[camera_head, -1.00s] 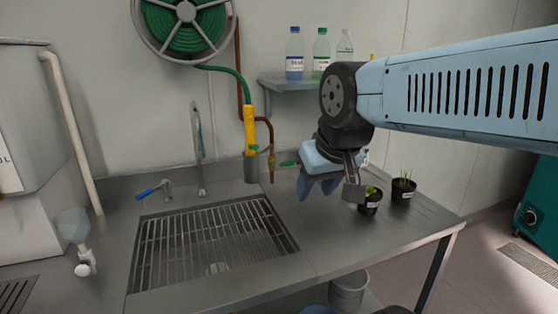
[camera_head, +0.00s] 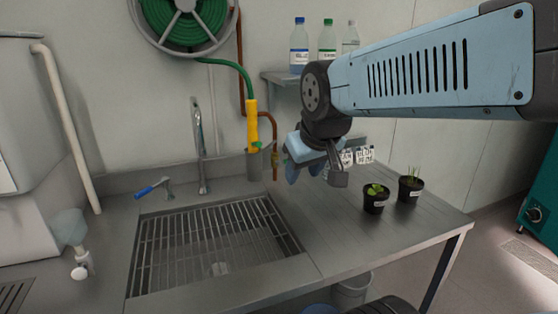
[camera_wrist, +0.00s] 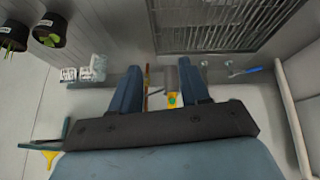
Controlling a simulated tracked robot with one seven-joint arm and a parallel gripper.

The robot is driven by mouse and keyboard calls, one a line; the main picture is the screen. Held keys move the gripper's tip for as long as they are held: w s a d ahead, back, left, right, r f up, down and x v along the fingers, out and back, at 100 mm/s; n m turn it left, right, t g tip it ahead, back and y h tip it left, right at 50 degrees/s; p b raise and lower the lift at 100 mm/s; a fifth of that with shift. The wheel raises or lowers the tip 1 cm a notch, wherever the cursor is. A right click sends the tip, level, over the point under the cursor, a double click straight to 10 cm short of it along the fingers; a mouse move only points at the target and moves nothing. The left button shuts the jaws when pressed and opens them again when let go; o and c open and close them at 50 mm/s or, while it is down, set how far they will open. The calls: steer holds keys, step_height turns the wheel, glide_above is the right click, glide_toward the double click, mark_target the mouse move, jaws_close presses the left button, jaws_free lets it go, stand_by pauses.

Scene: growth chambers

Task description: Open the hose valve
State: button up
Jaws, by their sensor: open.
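A copper pipe (camera_head: 274,134) runs down the wall behind the bench, with a brass fitting (camera_head: 275,159) low on it. A small green part (camera_head: 258,145), possibly the valve handle, shows beside the pipe. It overlaps the yellow hose nozzle (camera_head: 252,122), which sits in a grey holder (camera_head: 254,167). My gripper (camera_head: 306,172) is open and empty, just right of the pipe in the head view. In the wrist view the pipe (camera_wrist: 147,92), the nozzle (camera_wrist: 172,97) and a green spot (camera_wrist: 172,101) appear between the spread fingers (camera_wrist: 160,74). I cannot tell the valve's position.
A sink grate (camera_head: 210,245) and faucet (camera_head: 199,150) lie left, with a blue-handled tap (camera_head: 155,188). Two potted plants (camera_head: 375,199) (camera_head: 410,187) stand right on the bench. White labelled items (camera_head: 356,156) are behind my wrist. Bottles (camera_head: 299,48) stand on a shelf above. The right bench is mostly clear.

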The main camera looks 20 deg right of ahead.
steer(key=w+d+f+n+t+h, duration=0.15)
steer(key=w+d+f+n, duration=0.3)
steer(key=w, duration=0.75)
steer(key=w+d+f+n+t+y, duration=0.1)
steer(key=w+d+f+n+t, duration=0.3)
steer(key=w, duration=0.7)
steer(key=shift+w+d+f+n+t+y, duration=0.2)
steer(key=shift+w+d+f+n+t, duration=1)
steer(key=shift+f, duration=0.7)
steer(key=shift+w+d+f+n+t+y, duration=0.15)
steer(key=shift+w+d+f+n+t, duration=0.7)
steer(key=shift+w+d+f+n, duration=0.85)
steer(key=shift+w+d+f+n+t+y, duration=0.2)
steer(key=shift+w+d+f+n+t, duration=0.95)
steer(key=shift+f, duration=0.95)
steer(key=w, duration=1.3)
steer(key=shift+w+a, duration=0.15)
steer(key=shift+w, duration=0.25)
steer(key=shift+c, duration=0.4)
